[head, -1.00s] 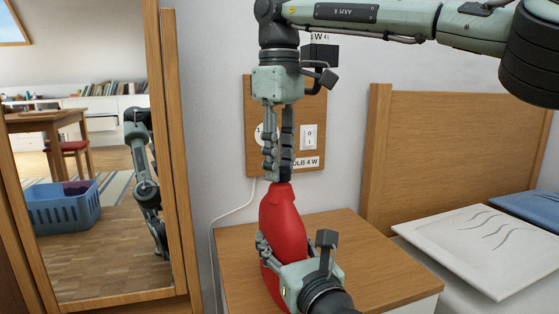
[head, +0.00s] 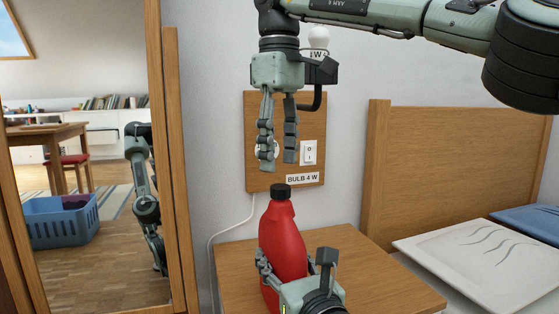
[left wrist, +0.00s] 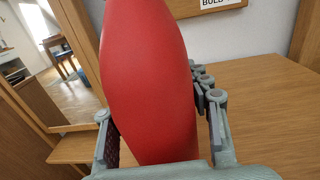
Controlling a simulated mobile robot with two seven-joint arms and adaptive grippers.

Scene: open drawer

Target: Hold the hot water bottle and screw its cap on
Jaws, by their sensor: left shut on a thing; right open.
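The red hot water bottle (head: 281,238) stands upright on the wooden bedside table in the head view. Its black cap (head: 281,191) sits on the bottle's neck; I cannot tell how tightly it is screwed. My left gripper (head: 283,272) is shut around the lower body of the bottle. In the left wrist view the bottle (left wrist: 150,80) fills the space between the left fingers. My right gripper (head: 277,162) points down above the cap, open and empty, with a small gap between its fingertips and the cap.
The bedside table (head: 385,278) has bare room right of the bottle. A wooden panel (head: 312,152) with a switch and a white bulb is on the wall behind. A mirror (head: 90,190) stands at left. A bed with a headboard (head: 455,165) and pillow (head: 480,248) is at right.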

